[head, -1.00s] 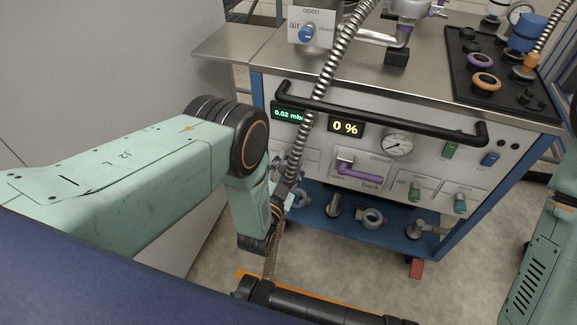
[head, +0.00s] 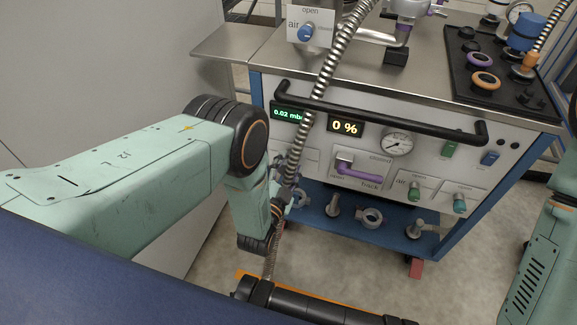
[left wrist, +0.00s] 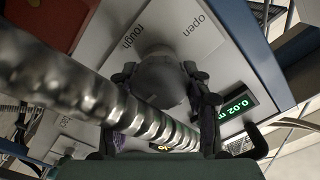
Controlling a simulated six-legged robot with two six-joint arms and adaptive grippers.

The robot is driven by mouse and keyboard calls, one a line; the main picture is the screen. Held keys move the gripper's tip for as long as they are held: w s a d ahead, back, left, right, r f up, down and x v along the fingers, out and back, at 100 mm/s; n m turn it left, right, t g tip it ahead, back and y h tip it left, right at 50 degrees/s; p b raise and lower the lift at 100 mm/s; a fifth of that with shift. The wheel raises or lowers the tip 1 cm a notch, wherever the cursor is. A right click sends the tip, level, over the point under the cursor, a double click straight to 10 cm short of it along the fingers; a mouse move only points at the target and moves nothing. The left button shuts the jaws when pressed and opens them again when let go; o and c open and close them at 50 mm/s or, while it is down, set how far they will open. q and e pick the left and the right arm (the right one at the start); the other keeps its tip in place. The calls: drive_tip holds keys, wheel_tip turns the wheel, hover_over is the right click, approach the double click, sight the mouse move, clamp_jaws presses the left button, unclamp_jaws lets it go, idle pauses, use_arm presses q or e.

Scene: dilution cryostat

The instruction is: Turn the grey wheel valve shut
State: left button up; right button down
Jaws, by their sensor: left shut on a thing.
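The grey wheel valve (left wrist: 160,78) shows in the left wrist view as a dark grey knob on a pale panel lettered "rough" and "open". My left gripper (left wrist: 162,92) has its two black fingers on either side of the knob and is shut on it. In the head view my left gripper (head: 293,192) is at the cabinet's front left, partly behind the hose, and the valve is hidden there. My right gripper is out of view.
The ribbed metal hose (head: 324,75) runs down past my left wrist. A black handrail (head: 390,117) spans the cabinet front. Displays read 0.02 mbar (head: 288,115) and 0 % (head: 345,128). A purple lever (head: 360,173) and a dial gauge (head: 397,144) sit to the right.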

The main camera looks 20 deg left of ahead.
use_arm(q)
drive_tip(key=shift+s+f, duration=0.1)
drive_tip(key=o, duration=1.2)
drive_tip(key=s, duration=1.2)
drive_tip(key=shift+a, duration=0.2)
